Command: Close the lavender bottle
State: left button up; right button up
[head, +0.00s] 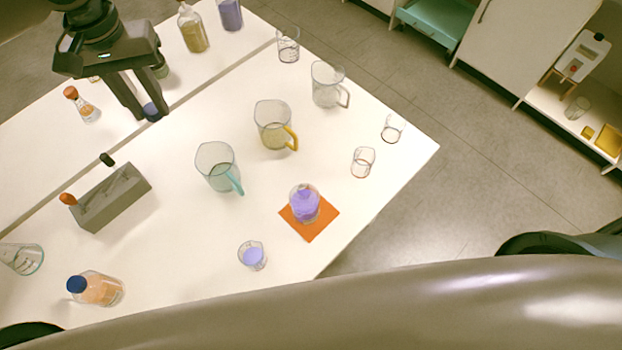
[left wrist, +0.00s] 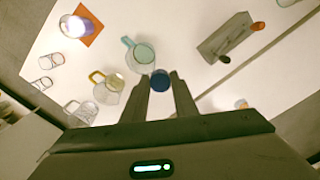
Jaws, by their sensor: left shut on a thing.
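The lavender bottle (head: 305,207) stands upright on an orange mat (head: 322,230) near the table's front edge; its mouth looks bare. It also shows at the upper left of the left wrist view (left wrist: 72,26), on the mat (left wrist: 92,27). My left gripper (head: 150,114) is at the back left of the table, far from the bottle. It is shut on a dark blue cap (head: 151,108), which shows between the fingertips in the left wrist view (left wrist: 160,81). My right gripper is not in view.
A teal-handled jug (head: 214,166), a yellow-handled jug (head: 270,128) and a small beaker of lavender liquid (head: 252,256) stand around the mat. A grey block holder (head: 112,200) and a blue-capped orange bottle (head: 100,290) are at left. Glass beakers stand at right.

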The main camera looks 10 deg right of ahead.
aim_at(305, 197)
jog(key=z, duration=1.05)
jog(key=k+j, duration=0.3)
jog(key=k, duration=0.15)
jog(key=k+j, duration=0.6)
jog(key=k, duration=0.25)
jog(key=z, duration=0.05)
